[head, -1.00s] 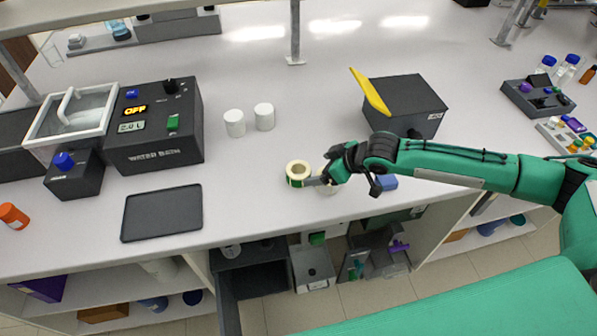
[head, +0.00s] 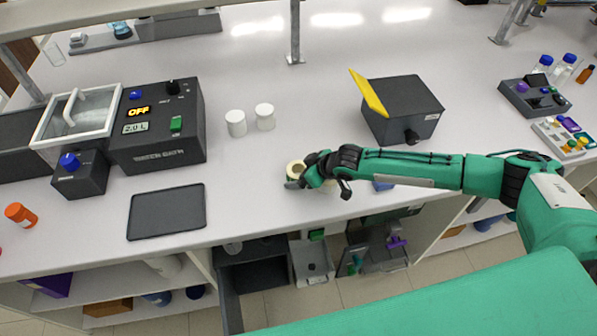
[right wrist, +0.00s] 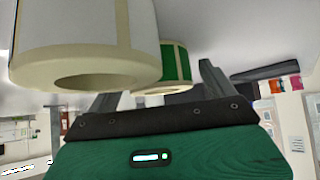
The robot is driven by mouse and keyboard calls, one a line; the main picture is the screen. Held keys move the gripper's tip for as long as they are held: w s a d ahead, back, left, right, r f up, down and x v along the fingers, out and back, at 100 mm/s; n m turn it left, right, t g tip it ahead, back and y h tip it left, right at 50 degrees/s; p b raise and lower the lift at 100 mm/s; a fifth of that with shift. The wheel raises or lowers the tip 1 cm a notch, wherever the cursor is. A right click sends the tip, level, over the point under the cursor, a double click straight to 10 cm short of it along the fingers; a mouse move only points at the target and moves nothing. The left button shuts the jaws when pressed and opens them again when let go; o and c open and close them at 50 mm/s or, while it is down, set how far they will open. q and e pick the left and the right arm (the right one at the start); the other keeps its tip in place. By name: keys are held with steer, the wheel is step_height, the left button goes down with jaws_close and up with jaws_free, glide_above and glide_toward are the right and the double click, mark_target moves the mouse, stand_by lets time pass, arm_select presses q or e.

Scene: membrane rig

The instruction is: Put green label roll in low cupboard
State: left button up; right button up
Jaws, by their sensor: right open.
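The green label roll (right wrist: 176,62) shows in the right wrist view as a green band around a pale core, beyond and between my fingers. In the head view its pale ring top (head: 296,168) shows on the bench, partly covered by my right gripper (head: 297,180). My right gripper (right wrist: 158,84) is open around or just short of the roll; contact is unclear. A white label roll (right wrist: 85,38) is close to the wrist camera at left; in the head view the gripper hides it. The low dark cupboard (head: 258,278) stands open under the bench. My left gripper is out of view.
Two white jars (head: 236,123) stand behind the roll. A dark tray (head: 166,212) and water bath (head: 160,128) lie to the left. A dark box with a yellow lid (head: 402,112) stands right, behind my arm. The cupboard door (head: 229,300) juts out below the bench.

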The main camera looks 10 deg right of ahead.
steer(key=c, duration=1.1)
